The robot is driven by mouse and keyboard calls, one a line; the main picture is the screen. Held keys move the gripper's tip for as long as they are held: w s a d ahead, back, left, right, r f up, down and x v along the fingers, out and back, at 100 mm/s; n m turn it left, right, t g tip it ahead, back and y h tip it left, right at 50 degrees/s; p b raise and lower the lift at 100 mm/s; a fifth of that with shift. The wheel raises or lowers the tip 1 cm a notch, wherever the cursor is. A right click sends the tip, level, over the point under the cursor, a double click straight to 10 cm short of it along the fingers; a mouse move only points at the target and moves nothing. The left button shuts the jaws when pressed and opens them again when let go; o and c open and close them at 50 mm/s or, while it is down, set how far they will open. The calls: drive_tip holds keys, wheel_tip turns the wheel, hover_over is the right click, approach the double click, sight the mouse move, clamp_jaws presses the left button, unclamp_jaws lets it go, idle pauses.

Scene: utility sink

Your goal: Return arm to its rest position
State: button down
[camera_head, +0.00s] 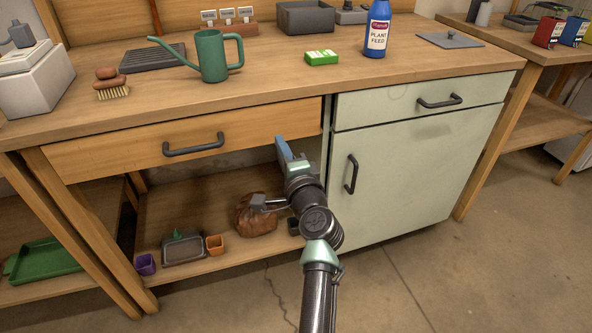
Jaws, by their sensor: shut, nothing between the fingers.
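My arm reaches up from the bottom of the head view to the front of the workbench (130,92). My gripper (284,150) is at its end, in front of the open bay under the wooden drawer, just left of the pale green cabinet (415,175). A blue part shows at its tip. The gripper is shut and holds nothing. The fingertips are small and partly turned away from view.
The wooden drawer (100,152) and both cabinet fronts look closed, with dark protruding handles. The lower shelf (170,210) bears a brown sack (256,215), a tray (184,250) and small pots. A green watering can (212,58) stands on top. Floor right of my arm is clear.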

drive_tip(key=p+v, duration=0.2)
drive_tip(key=v, duration=0.6)
drive_tip(key=s+a+r+n+t, duration=0.15)
drive_tip(key=r+n, duration=0.35)
drive_tip(key=r, duration=0.7)
drive_tip(key=s+r+n+t, duration=0.2)
drive_tip(key=r+n, duration=0.3)
drive_tip(key=r, duration=0.8)
drive_tip(key=s+d+r+n+t+h, duration=0.2)
drive_tip(key=s+r+n+t+h, duration=0.35)
drive_tip(key=s+r, duration=1.4)
wheel_tip(320, 180, up, 31)
drive_tip(key=m+t+p, duration=0.1)
drive_tip(key=p, duration=2.9)
drive_tip(key=shift+w+a+r+p, duration=0.2)
drive_tip(key=shift+w+p, duration=0.1)
drive_tip(key=shift+w, duration=0.1)
